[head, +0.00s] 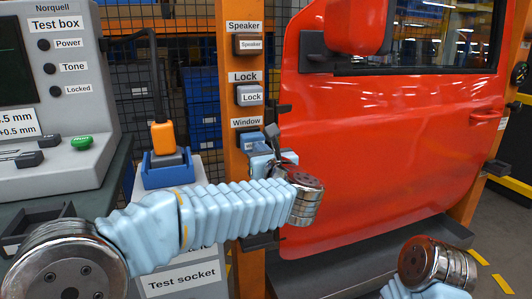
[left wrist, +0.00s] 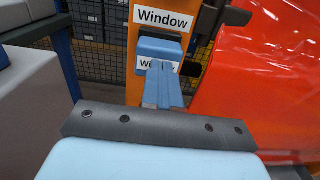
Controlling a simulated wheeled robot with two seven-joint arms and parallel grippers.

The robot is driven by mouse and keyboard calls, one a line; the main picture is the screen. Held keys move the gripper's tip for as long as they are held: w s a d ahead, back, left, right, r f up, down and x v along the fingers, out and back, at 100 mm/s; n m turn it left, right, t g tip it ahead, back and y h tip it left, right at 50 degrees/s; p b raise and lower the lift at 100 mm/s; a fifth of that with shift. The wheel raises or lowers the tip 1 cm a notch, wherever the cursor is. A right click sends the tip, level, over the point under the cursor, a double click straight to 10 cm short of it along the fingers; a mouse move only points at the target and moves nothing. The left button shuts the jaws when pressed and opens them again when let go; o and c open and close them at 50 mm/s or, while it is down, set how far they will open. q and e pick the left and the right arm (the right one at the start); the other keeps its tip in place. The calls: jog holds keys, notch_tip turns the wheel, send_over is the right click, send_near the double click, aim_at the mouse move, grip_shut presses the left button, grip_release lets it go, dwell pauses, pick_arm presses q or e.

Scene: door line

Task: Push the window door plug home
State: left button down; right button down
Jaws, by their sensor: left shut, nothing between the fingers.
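The window door plug (left wrist: 160,47) is a blue block with a white label, set in a dark socket under the Window sign on the orange post. In the head view the plug (head: 249,138) is partly hidden by my left gripper (head: 262,150). My left gripper (left wrist: 163,68) is shut and empty, its blue fingers pointing at the plug's lower front and covering part of its label. I cannot tell whether the fingertips touch the plug, or whether it is fully seated. My right gripper is out of view; only part of that arm shows at lower right.
The Lock plug (head: 250,95) and Speaker plug (head: 249,45) sit above on the same orange post (head: 236,70). The red door (head: 390,140) stands close on the right. At left are the test box (head: 60,90) and an orange plug (head: 163,136) in a blue test socket (head: 168,170).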

pick_arm(q)
jog(key=shift+w+a, duration=0.1)
jog(key=shift+w, duration=0.15)
jog(key=shift+b+x, duration=0.75)
jog(key=shift+x, duration=0.2)
